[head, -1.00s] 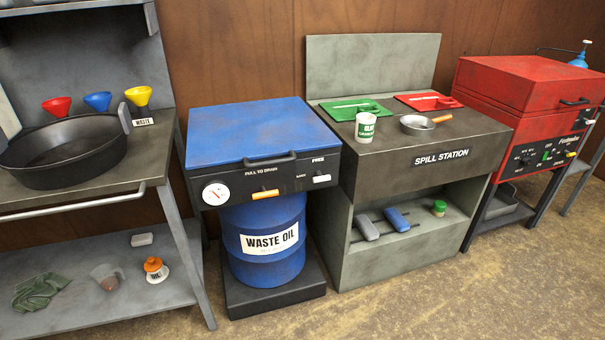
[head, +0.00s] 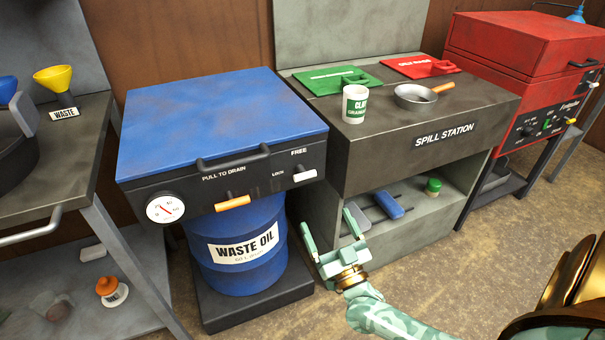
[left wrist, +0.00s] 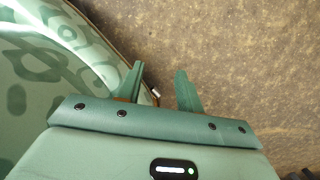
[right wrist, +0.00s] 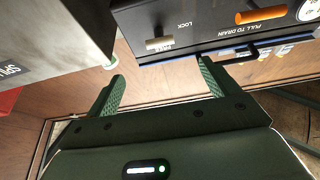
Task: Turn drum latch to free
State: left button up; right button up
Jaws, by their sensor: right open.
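The blue waste-oil drum (head: 240,262) stands under a blue-lidded box (head: 215,115) with a black front panel. The drum latch (head: 305,175), a small pale lever, sits at the panel's right end, with FREE printed above it and LOCK to its left. It lies about level; its exact setting I cannot tell. It also shows in the right wrist view (right wrist: 160,43), inverted. My right gripper (head: 330,230) is open and empty, below and right of the latch and apart from it. My left gripper (left wrist: 158,78) is open and empty over bare floor, outside the head view.
An orange pull handle (head: 233,203) and a gauge (head: 165,209) are on the same panel. A black lid handle (head: 233,158) juts out above. The grey spill station (head: 420,145) stands close on the right. A dark workbench (head: 70,160) is on the left. The floor in front is clear.

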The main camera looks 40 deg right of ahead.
aim_at(305, 173)
jog(key=b+x, duration=0.1)
jog(key=x, duration=0.6)
jog(key=b+x, duration=0.2)
jog(key=x, duration=0.5)
jog(key=shift+w+f, duration=0.15)
jog(key=shift+f, duration=0.05)
jog(key=shift+r, duration=0.1)
jog(key=c, duration=0.9)
pick_arm(q)
jog(key=shift+w+a+f+m, duration=0.4)
jog(key=shift+w+a+f, duration=0.4)
jog(key=shift+w+f, duration=0.25)
